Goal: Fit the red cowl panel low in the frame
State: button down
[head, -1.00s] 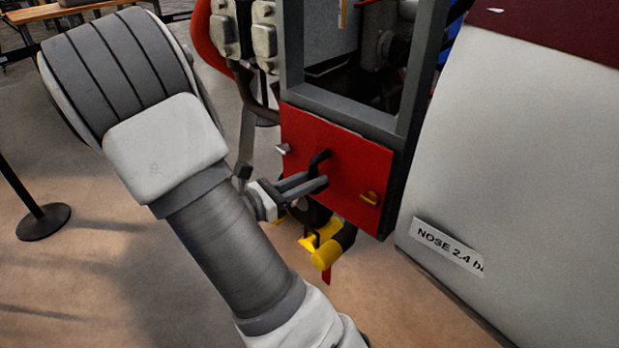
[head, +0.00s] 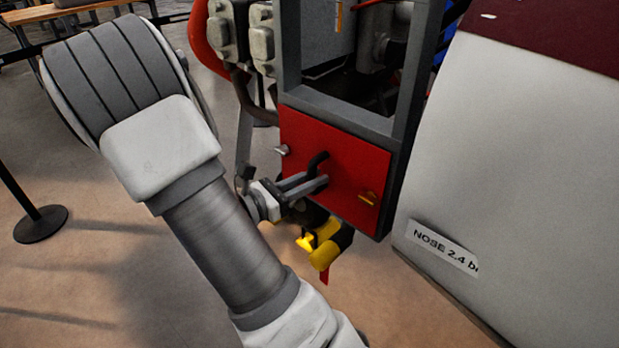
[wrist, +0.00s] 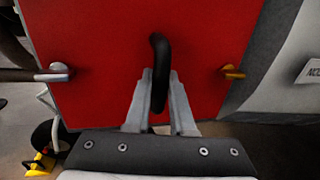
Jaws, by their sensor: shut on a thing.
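The red cowl panel (head: 335,165) sits in the lower part of the grey frame (head: 345,112), under the frame's crossbar. It also fills much of the wrist view (wrist: 100,50). A black handle (wrist: 160,65) stands out from its middle. My gripper (head: 322,183) is shut on this handle; the wrist view shows its fingers (wrist: 160,85) on either side of it. A silver latch (head: 282,150) is at the panel's left edge and a yellow latch (head: 368,198) at its right. I cannot tell whether the panel's back edges are fully seated.
A large white nose housing (head: 500,160) with a "NOSE" label stands close at the right. Yellow parts (head: 322,250) hang below the panel. Grey machine parts and a red pipe (head: 200,40) are at the upper left. A barrier post (head: 40,215) stands on open floor at the left.

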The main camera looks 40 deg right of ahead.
jog(key=shift+d, duration=0.15)
jog(key=c, duration=1)
grip_release()
jog(key=shift+d, duration=0.1)
jog(key=o, duration=0.3)
jog(key=shift+o, duration=0.4)
jog(key=shift+f, duration=0.1)
jog(key=shift+o, duration=0.5)
jog(key=shift+a, duration=0.25)
jog(key=a+p, duration=0.2)
jog(key=a, duration=0.4)
jog(key=shift+w+a, duration=0.4)
jog(key=shift+w, duration=0.05)
